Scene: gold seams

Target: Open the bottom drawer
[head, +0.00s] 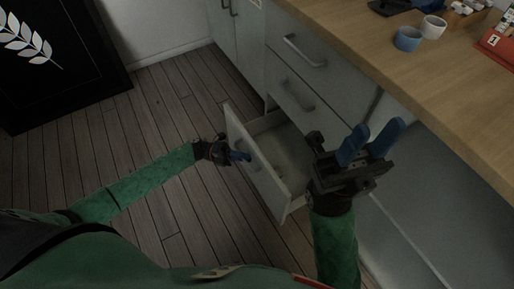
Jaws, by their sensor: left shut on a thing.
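The bottom drawer (262,172) of the pale cabinet is pulled out, and part of its inside shows from above. Its front panel faces the wooden floor. My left gripper (240,156) is at the drawer's front, with its blue fingers shut on the handle, which is mostly hidden by them. My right gripper (370,142) is raised in front of the cabinet, to the right of the drawer. Its two blue fingers are apart, with nothing seen between them. It hides part of the drawer's right side.
Two closed drawers with handles (304,50) are above the open one. The wooden counter (440,75) holds a blue roll (408,39), a white roll (433,27) and a red box (497,45). A dark panel with a leaf design (60,60) stands at the left. The floor (165,120) is clear.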

